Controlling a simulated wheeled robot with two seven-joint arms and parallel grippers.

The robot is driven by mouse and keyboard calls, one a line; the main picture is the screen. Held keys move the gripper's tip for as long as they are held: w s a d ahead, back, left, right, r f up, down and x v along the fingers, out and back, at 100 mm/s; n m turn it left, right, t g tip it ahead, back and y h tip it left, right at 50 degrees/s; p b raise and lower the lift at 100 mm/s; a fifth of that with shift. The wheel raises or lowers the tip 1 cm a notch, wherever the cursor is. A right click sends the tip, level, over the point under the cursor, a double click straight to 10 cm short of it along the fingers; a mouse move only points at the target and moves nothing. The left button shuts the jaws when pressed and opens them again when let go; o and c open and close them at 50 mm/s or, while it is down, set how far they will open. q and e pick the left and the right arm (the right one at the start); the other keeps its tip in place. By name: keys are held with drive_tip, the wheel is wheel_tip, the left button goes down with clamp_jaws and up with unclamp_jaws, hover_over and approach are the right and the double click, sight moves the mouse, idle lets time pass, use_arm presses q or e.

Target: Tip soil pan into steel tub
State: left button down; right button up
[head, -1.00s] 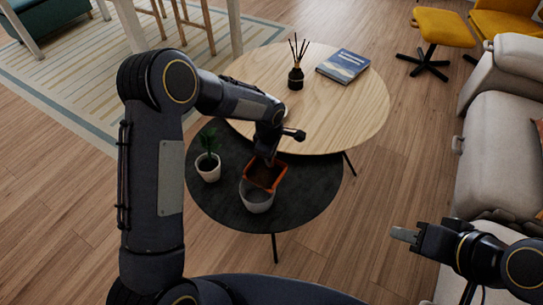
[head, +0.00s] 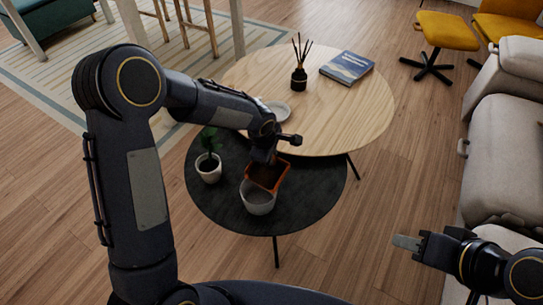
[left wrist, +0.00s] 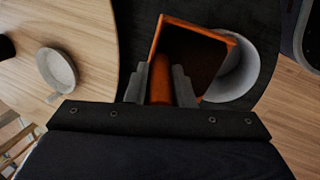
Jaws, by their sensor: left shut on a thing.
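The orange soil pan (head: 268,175) has dark soil inside and is tilted, with its lower edge over the steel tub. My left gripper (head: 270,153) is shut on the pan's handle (left wrist: 162,86). In the left wrist view the pan (left wrist: 193,52) partly covers the tub (left wrist: 236,77). The steel tub (head: 258,204) is a grey round vessel standing on the low black table. How much soil is in the tub I cannot tell. My right gripper (head: 416,245) is over the floor at the right, away from the pan; its fingers look close together.
A potted plant (head: 208,160) stands left of the tub on the black table (head: 314,196). The higher wooden table (head: 350,115) behind holds a reed diffuser (head: 299,77), a blue book (head: 346,67) and a pale dish (head: 277,110). A grey sofa (head: 500,130) is on the right.

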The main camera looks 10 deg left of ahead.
use_arm(q)
drive_tip(key=shift+s+a+r+t+h+b, duration=0.25)
drive_tip(key=shift+s+t+b, duration=0.35)
drive_tip(key=shift+b, duration=0.75)
drive_tip(key=shift+s+a+r+t+h+b, duration=0.15)
drive_tip(key=shift+s+r+t+h+b, duration=0.2)
drive_tip(key=shift+t+b, duration=0.8)
drive_tip(key=shift+s+a+r+t+h+b, duration=0.3)
drive_tip(key=shift+s+t+b, duration=0.3)
drive_tip(key=shift+b, duration=2.4)
drive_tip(key=shift+s+a+r+t+h+b, duration=0.25)
drive_tip(key=shift+s+t+b, duration=0.35)
drive_tip(key=shift+b, duration=2.35)
drive_tip(key=shift+s+t+b, duration=0.2)
drive_tip(key=shift+t+b, duration=0.15)
drive_tip(key=shift+b, duration=0.4)
drive_tip(key=shift+s+a+r+t+h, duration=0.2)
drive_tip(key=shift+s+t+h, duration=0.15)
drive_tip(key=shift+t, duration=0.15)
